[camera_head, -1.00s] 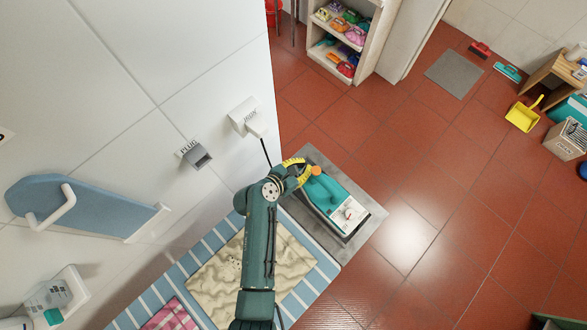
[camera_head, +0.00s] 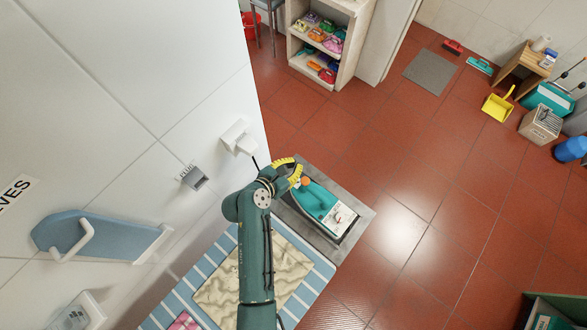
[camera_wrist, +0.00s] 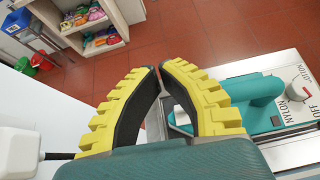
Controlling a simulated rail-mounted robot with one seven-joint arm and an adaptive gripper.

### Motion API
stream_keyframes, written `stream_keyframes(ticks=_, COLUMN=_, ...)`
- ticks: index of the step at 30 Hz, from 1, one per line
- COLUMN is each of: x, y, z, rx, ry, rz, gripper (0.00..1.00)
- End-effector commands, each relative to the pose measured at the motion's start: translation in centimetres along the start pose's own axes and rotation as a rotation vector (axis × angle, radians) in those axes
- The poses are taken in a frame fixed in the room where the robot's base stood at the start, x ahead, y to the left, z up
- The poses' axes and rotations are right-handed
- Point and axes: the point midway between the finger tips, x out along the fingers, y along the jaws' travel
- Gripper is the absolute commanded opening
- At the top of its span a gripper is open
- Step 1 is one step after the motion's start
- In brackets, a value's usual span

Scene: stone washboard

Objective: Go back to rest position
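My gripper (camera_head: 301,168) has two curved yellow fingers with black inner faces. In the wrist view (camera_wrist: 158,66) the fingertips are close together with a narrow gap, and I see nothing held between them. A teal iron (camera_head: 322,207) with a white control end stands on a dark rest to the right of my gripper. It also shows in the wrist view (camera_wrist: 255,88), beyond and to the right of the fingers. An orange knob on the iron shows beside my fingertips in the head view. Whether the fingers touch the iron is unclear.
A grey stone slab (camera_head: 362,213) lies under the iron. A striped board (camera_head: 318,283) with a beige cloth (camera_head: 285,275) lies below my arm. The wall holds a white bracket (camera_head: 238,137) and a plug fitting (camera_head: 192,177). Red tiled floor to the right is mostly clear.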

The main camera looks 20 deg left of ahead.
Motion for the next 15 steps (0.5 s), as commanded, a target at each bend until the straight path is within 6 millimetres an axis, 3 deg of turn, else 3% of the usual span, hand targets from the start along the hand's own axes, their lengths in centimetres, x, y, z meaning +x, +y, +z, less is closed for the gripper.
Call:
stream_keyframes(ticks=6, x=-2.2, y=-0.1, z=3.8, rx=0.001, ry=0.0, rz=-0.001, gripper=0.0)
stream_keyframes(ticks=15, x=-2.9, y=-0.1, z=4.8, rx=-0.002, ry=0.002, rz=-0.002, gripper=0.0)
